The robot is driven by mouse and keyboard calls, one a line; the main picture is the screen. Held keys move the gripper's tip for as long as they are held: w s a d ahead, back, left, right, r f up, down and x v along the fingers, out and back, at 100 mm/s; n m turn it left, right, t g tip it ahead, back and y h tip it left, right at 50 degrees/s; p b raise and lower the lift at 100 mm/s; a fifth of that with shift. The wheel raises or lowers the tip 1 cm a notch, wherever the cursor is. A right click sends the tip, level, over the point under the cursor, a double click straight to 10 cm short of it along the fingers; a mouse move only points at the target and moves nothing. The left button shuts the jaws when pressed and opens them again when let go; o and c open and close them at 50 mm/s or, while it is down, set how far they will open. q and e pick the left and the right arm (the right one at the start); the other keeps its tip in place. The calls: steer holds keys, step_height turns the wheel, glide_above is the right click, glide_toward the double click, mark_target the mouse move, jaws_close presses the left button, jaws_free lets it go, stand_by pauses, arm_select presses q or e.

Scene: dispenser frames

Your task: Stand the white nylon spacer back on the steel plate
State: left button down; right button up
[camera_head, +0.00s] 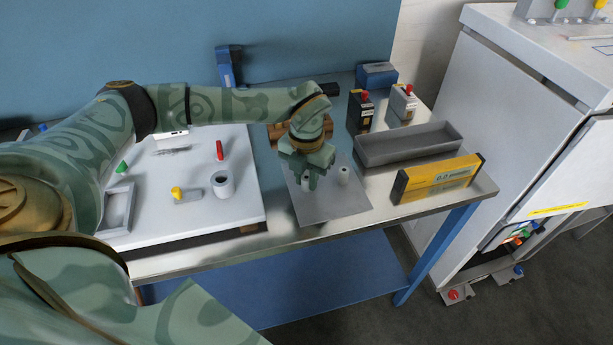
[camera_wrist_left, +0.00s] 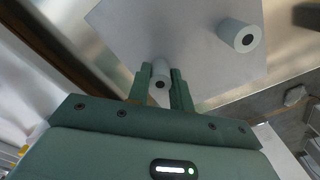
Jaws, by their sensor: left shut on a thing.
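The steel plate (camera_head: 335,207) lies flat on the bench, and it also shows in the left wrist view (camera_wrist_left: 185,25). My left gripper (camera_head: 309,183) points down over the plate's left part. In the left wrist view its fingers (camera_wrist_left: 160,85) are shut on a white nylon spacer (camera_wrist_left: 160,70), a small tube with a dark hole in its end. The spacer looks roughly upright; whether its lower end touches the plate cannot be told. My right gripper is not in view.
A white board (camera_head: 215,205) with a grey ring (camera_head: 222,190) and small parts lies left. The bench's front edge is close to the plate.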

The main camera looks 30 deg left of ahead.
mark_target(307, 177)
arm_select(q)
steer(key=c, duration=1.3)
jaws_free()
steer(key=shift+f, duration=0.15)
steer(key=shift+o, duration=0.2)
step_height(307, 177, up, 12)
steer(key=p, duration=0.2)
steer(key=shift+r, duration=0.2)
